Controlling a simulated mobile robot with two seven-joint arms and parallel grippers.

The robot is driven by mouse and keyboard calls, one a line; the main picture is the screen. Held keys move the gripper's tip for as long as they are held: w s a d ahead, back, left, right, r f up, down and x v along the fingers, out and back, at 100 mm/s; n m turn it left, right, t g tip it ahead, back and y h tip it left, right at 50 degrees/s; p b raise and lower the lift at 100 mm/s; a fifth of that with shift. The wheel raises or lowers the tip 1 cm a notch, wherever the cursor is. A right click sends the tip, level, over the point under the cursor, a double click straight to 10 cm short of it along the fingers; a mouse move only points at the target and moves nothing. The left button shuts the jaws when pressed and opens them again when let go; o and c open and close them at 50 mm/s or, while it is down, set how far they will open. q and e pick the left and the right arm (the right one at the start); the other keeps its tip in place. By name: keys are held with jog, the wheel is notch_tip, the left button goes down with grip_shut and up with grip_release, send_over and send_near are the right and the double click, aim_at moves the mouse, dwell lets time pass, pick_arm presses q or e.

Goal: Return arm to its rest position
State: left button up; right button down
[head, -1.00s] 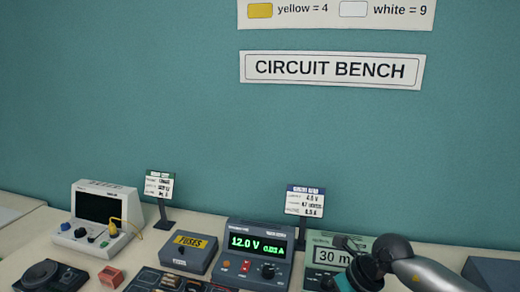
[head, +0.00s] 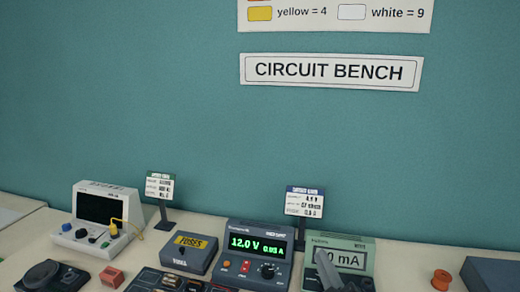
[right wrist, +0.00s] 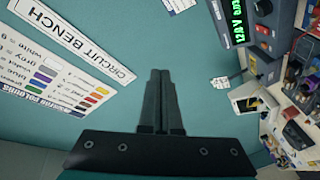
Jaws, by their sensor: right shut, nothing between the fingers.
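My right gripper (head: 321,254) shows at the bottom of the head view as a grey shape in front of the green milliamp meter (head: 354,244), hiding part of its display. In the right wrist view its two dark fingers (right wrist: 160,72) lie together, shut with nothing between them. They point along the teal wall. Most of my right arm is out of the head view. My left gripper is not in view.
On the bench stand a power supply (head: 257,249) reading 12.0 V, a fuse box (head: 188,252), a white oscilloscope (head: 97,217), a red block (head: 112,277) and an orange spool (head: 441,280). Two small sign stands (head: 305,201) rise behind them.

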jog(key=s+d+f+m+g+h, duration=0.2)
jog(key=s+f+m+g, duration=0.1)
jog(key=s+f, duration=0.15)
jog(key=s+d+f+m+g+h, duration=0.1)
jog(key=s+d+f+m+g, duration=0.25)
jog(key=f, duration=0.25)
jog(key=s+a+f+m+g+y, duration=0.1)
jog(key=s+f+g, duration=0.3)
jog(key=s, duration=0.5)
jog(key=s+a+f+m+g+y, duration=0.1)
jog(key=s+f+g, duration=0.3)
jog(key=s, duration=0.4)
notch_tip(320, 180, down, 29)
jog(key=s+g+b, duration=0.1)
jog(key=s+b, duration=0.1)
jog(key=b, duration=0.5)
jog(key=s+d+f+b, duration=0.1)
jog(key=s+f+b, duration=0.2)
jog(key=s+f, duration=0.4)
jog(key=s+d+f+g+b, duration=0.1)
jog(key=s+d+f+b, duration=0.1)
jog(key=s+f, duration=0.6)
notch_tip(320, 180, down, 5)
jog(key=shift+r+h+b, duration=0.15)
jog(key=shift+h+b, duration=0.15)
jog(key=shift+b, duration=0.4)
jog(key=shift+s+g, duration=0.1)
jog(key=shift+g, duration=0.15)
